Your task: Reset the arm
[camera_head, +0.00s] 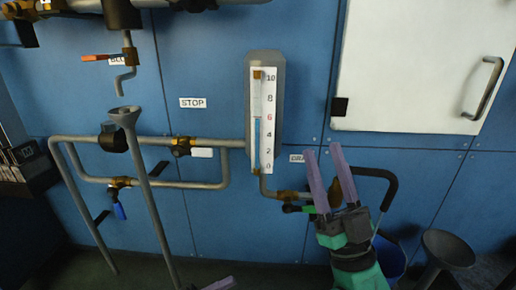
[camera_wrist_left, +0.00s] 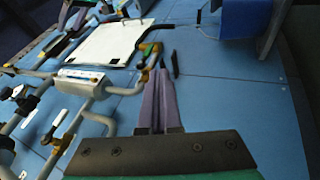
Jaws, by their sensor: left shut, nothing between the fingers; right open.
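My left gripper (camera_head: 222,284) shows only as a purple fingertip at the bottom edge of the head view; the rest of that arm is out of frame. In the left wrist view its two purple fingers (camera_wrist_left: 159,75) lie together, shut and empty, over the blue panel. My right gripper (camera_head: 322,150) has its purple fingers spread open below and right of the sight gauge, in front of the drain pipe. I see nothing held in it. It also shows in part at the top of the left wrist view (camera_wrist_left: 74,16).
The sight gauge (camera_head: 263,125) stands on the blue wall panel (camera_head: 210,60). A green-handled valve (camera_head: 292,208) is close left of my right gripper. Pipes and a grey funnel (camera_head: 125,115) are at left. A white door (camera_head: 420,70), blue bucket (camera_head: 390,262) and dark funnel (camera_head: 448,248) are at right.

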